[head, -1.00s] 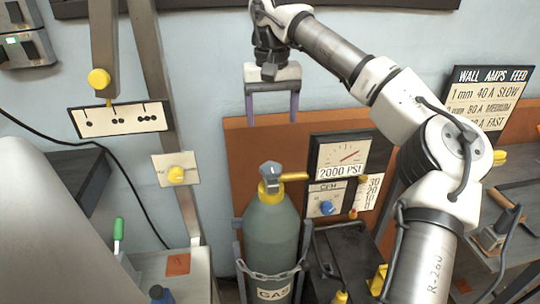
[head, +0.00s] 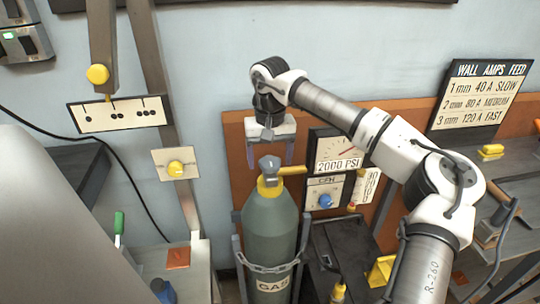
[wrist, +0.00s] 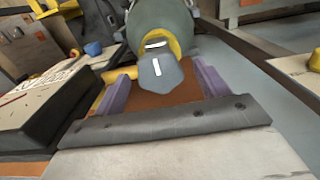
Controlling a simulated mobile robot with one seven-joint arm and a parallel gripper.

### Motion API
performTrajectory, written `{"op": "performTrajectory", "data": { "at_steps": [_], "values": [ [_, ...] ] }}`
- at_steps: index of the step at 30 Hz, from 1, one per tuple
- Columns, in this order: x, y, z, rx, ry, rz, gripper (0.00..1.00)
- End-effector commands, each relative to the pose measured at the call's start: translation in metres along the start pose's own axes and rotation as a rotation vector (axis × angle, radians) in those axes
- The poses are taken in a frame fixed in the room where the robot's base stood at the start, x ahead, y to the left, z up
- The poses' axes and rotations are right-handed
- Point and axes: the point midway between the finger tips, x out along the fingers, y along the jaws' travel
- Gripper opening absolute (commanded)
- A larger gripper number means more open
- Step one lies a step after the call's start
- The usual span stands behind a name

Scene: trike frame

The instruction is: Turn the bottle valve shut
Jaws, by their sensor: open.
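The green gas bottle (head: 270,235) stands upright in a rack with a chain around it. Its grey valve knob (head: 270,163) sits on a yellow collar (head: 268,186) at the top. My gripper (head: 268,162) points down just above and behind the knob, with its two purple fingers open. In the wrist view the grey knob (wrist: 160,72) with a white mark shows between the open fingers (wrist: 157,88). Whether the fingers touch it cannot be told. A yellow outlet (head: 292,170) runs from the valve toward the gauge.
A 2000 PSI gauge box (head: 340,152) and a CFH panel with a blue knob (head: 325,200) stand right of the bottle. An orange backboard (head: 236,150) is behind. A yellow-knobbed plate (head: 176,168) is on the left. Open wall lies above the gripper.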

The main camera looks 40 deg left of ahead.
Motion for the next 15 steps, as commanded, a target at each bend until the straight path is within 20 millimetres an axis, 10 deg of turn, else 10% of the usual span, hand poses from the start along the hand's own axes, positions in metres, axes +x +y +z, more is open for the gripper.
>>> {"op": "performTrajectory", "data": {
  "at_steps": [5, 15],
  "values": [
    [0.0, -0.0001, 0.0, 0.0, 0.0, 0.0, 0.73],
    [-0.0004, -0.0003, 0.0, -0.001, 0.0, -0.001, 0.29]
  ]
}}
